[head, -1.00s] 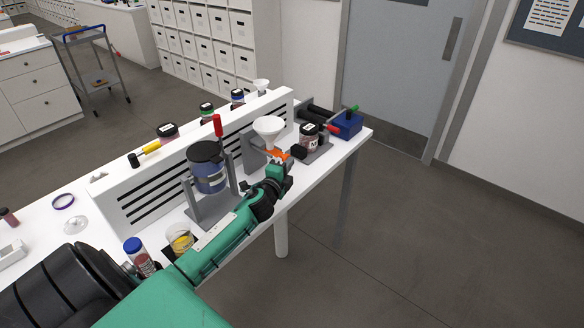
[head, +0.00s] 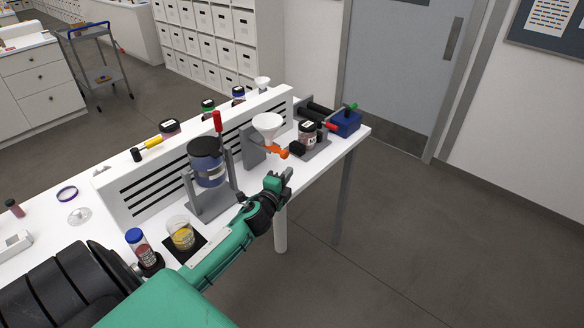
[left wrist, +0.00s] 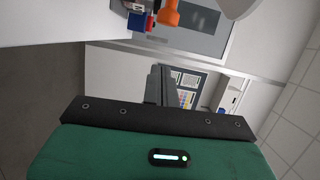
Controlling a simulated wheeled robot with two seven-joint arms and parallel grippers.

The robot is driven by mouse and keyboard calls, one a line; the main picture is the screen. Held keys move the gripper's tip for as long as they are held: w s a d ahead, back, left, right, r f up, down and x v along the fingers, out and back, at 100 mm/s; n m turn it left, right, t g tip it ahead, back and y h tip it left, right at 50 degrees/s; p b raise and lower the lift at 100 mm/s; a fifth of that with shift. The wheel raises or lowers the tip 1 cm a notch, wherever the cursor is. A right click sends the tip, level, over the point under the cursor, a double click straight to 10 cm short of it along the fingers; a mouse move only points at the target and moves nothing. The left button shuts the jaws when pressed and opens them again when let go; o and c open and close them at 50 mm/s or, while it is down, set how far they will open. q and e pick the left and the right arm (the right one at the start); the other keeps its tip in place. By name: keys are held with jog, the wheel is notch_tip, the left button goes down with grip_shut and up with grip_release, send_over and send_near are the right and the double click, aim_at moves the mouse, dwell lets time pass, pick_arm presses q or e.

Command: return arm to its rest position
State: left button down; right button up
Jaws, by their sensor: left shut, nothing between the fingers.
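My left arm comes in from the lower left in the head view. My left gripper (head: 284,177) is shut and empty, just off the front edge of the white bench (head: 325,163). It is apart from the white funnel (head: 268,124) on its grey stand and from the orange piece (head: 277,152) below the funnel. In the left wrist view the gripper's dark fingers (left wrist: 160,84) point away from the bench, toward the door and wall. The orange piece also shows at the top of that view (left wrist: 169,14). My right gripper is not in view.
A blue-bodied jar (head: 207,165) stands in a grey holder. A dark-lidded jar (head: 309,134) and a blue box (head: 346,123) are at the bench's right end. A blue-capped tube (head: 138,240) and a glass with yellow contents (head: 181,233) stand beside my arm. Open floor (head: 420,235) lies right.

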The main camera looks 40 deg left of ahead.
pick_arm(q)
jog(key=v, duration=0.5)
jog(key=shift+w+d+r, duration=0.1)
jog(key=shift+d, duration=0.15)
